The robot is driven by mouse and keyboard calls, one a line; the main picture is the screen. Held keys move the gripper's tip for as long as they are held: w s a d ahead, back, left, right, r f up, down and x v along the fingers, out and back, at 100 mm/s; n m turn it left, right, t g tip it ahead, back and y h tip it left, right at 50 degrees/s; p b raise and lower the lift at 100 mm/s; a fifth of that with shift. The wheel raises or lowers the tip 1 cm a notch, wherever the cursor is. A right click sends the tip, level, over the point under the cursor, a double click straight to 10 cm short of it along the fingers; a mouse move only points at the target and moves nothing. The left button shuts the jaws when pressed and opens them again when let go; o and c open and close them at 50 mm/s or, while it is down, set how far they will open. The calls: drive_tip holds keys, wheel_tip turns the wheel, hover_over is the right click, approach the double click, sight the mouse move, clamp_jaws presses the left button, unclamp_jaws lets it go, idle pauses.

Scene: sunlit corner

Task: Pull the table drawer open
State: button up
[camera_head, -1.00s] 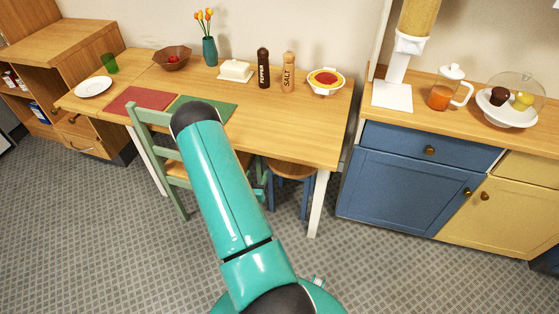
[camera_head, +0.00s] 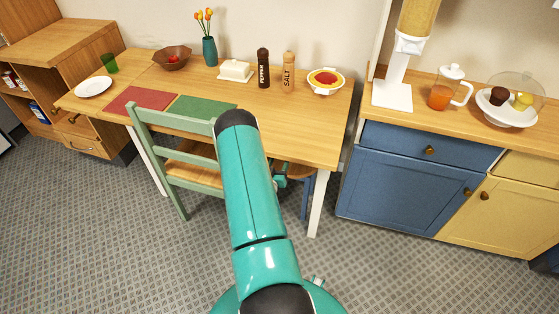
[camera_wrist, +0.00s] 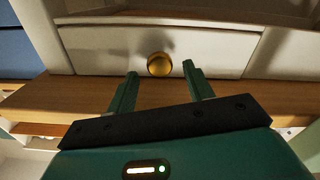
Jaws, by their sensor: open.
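The table (camera_head: 300,122) has a wooden top and pale legs in the head view. Its drawer front cannot be made out there. In the wrist view a white drawer front (camera_wrist: 100,50) with a round brass knob (camera_wrist: 160,64) lies just ahead, looking shut, with the wooden top's edge (camera_wrist: 70,92) below it in the picture. My gripper (camera_wrist: 160,70) is open, one finger on each side of the knob in the picture. Whether the fingertips reach around the knob or stop short of it I cannot tell. In the head view my arm mostly hides the gripper.
A green chair (camera_head: 190,178) stands at the table's front, left of my arm. A blue stool (camera_head: 305,195) is partly under the table. A pepper mill (camera_head: 263,70), a salt mill (camera_head: 288,72) and a bowl (camera_head: 326,82) stand on top. A blue cabinet (camera_head: 405,185) stands right.

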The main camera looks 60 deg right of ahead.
drive_tip(key=shift+w+d, duration=0.2)
drive_tip(key=shift+d, duration=0.8)
clamp_jaws()
drive_tip(key=shift+a, duration=0.1)
